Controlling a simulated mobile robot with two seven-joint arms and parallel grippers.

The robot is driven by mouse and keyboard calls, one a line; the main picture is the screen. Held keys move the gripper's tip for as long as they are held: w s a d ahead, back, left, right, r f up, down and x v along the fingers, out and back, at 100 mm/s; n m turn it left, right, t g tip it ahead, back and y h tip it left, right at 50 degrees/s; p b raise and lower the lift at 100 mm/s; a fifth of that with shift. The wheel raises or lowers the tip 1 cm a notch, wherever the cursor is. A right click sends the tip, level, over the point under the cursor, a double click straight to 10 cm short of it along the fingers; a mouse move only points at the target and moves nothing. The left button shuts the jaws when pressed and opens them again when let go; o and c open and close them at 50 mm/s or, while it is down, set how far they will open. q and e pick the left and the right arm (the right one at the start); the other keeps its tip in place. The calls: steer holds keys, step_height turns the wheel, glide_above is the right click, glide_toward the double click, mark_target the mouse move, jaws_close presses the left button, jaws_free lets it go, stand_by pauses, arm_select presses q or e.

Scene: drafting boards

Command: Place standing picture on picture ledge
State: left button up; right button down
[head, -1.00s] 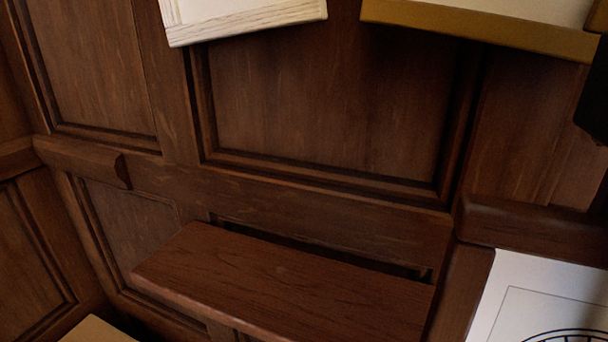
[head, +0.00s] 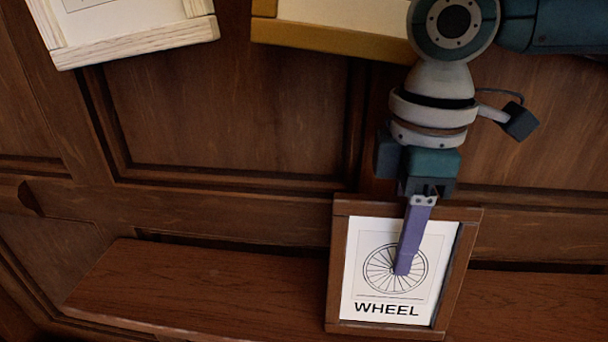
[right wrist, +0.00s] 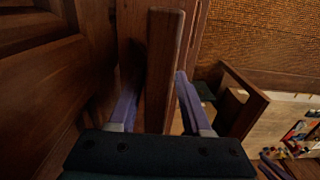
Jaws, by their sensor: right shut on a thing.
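The standing picture (head: 375,270), a brown wooden frame around a wheel drawing labelled "WHEEL", is upright and slightly tilted in the head view. My right gripper (head: 404,266) is shut on it from above, with one purple finger across its front. The right wrist view shows the frame's edge (right wrist: 164,65) between the two purple fingers. The brown picture ledge (head: 200,285) runs along the wall behind the picture, which hides part of it. I cannot tell whether the picture's lower edge touches the ledge. My left gripper is not in view.
A pale wooden frame (head: 140,45) and a gold-edged frame (head: 330,36) hang on the panelled wall above. The ledge is bare left of the picture and, where visible, to its right. Another brown wooden piece (right wrist: 245,100) stands right of the fingers in the wrist view.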

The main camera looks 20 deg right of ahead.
steer(key=shift+w, duration=0.15)
steer(key=shift+f, duration=0.1)
steer(key=shift+c, duration=1.7)
jaws_free()
steer(key=shift+f, duration=0.1)
step_height(320, 180, up, 11)
steer(key=b, duration=0.2)
steer(key=shift+b, duration=0.3)
steer(key=shift+r, duration=0.65)
